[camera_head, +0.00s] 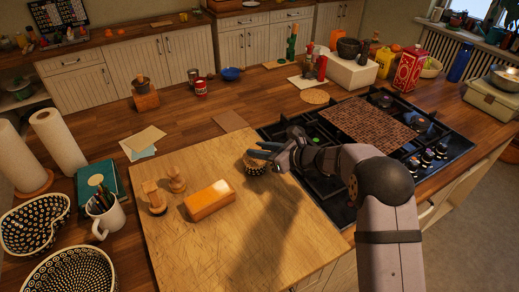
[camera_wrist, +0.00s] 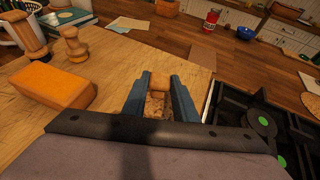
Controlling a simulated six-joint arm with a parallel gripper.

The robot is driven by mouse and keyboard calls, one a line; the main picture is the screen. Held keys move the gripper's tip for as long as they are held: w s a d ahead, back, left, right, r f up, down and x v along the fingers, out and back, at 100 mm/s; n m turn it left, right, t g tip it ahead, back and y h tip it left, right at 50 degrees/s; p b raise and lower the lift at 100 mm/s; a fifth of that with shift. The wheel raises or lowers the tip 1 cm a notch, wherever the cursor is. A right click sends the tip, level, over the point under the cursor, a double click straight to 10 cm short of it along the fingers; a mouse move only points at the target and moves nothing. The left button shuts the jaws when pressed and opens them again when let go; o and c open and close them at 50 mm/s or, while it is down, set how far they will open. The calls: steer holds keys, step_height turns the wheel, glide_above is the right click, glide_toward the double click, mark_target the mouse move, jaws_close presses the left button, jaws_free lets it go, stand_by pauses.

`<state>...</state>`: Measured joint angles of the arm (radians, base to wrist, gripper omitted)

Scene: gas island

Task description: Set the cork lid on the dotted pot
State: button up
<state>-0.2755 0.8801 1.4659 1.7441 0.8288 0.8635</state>
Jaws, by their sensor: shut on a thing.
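My gripper (camera_head: 264,152) is at the far right part of the wooden board, with its blue fingers closed on the cork lid. In the wrist view the lid's pale knob (camera_wrist: 159,83) sits between the fingers, with the speckled cork lid (camera_wrist: 155,104) below it. The fingers hide part of both.
An orange block (camera_head: 209,200) and two wooden pieces (camera_head: 154,198) (camera_head: 177,180) stand on the board (camera_head: 215,255), left of the gripper. The black gas hob (camera_head: 345,205) lies to the right. Dotted bowls (camera_head: 72,278) and a white mug (camera_head: 107,220) stand left of the board.

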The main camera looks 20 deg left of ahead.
steer(key=shift+f, duration=0.2)
steer(key=o, duration=1.1)
steer(key=shift+r, duration=0.1)
steer(key=shift+c, duration=0.2)
steer(key=shift+d+r, duration=0.1)
steer(key=shift+r, duration=0.05)
steer(key=b+v, duration=0.3)
steer(key=v, duration=0.9)
steer(key=shift+s, duration=0.15)
